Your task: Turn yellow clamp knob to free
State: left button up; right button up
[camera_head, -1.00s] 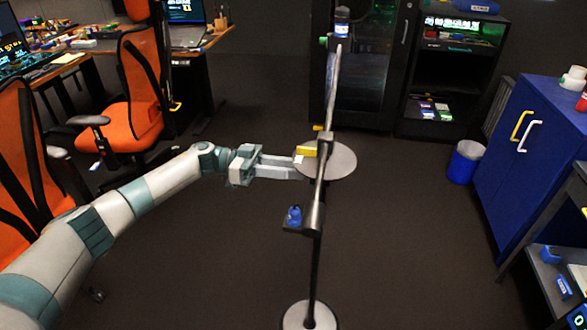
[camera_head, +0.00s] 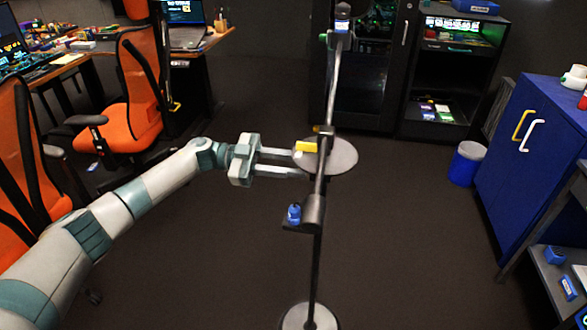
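The yellow clamp knob (camera_head: 306,147) sits on a dark upright stand (camera_head: 319,190) near the middle of the view. My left gripper (camera_head: 300,163) reaches in from the left, with its two fingers apart and a visible gap between them. The upper fingertip is right at the yellow knob's lower left side; I cannot tell whether it touches. Nothing is visibly held between the fingers. My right gripper is not in view.
The stand carries a blue knob (camera_head: 294,214) lower down and a green one (camera_head: 323,37) near its top. A grey disc (camera_head: 343,158) lies behind the fingertips. Orange chairs (camera_head: 140,90) stand left, a blue cabinet (camera_head: 530,160) right.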

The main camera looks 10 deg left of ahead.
pick_arm(q)
jog(key=shift+m, duration=0.7)
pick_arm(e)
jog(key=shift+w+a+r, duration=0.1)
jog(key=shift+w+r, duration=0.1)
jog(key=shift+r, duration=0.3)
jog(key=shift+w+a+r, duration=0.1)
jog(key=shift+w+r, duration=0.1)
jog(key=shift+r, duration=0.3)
pick_arm(q)
jog(key=o, duration=1.1)
jog(key=shift+a+b, duration=0.1)
jog(key=shift+b, duration=0.2)
jog(key=shift+a+b, duration=1.6)
jog(key=shift+a, duration=7.05)
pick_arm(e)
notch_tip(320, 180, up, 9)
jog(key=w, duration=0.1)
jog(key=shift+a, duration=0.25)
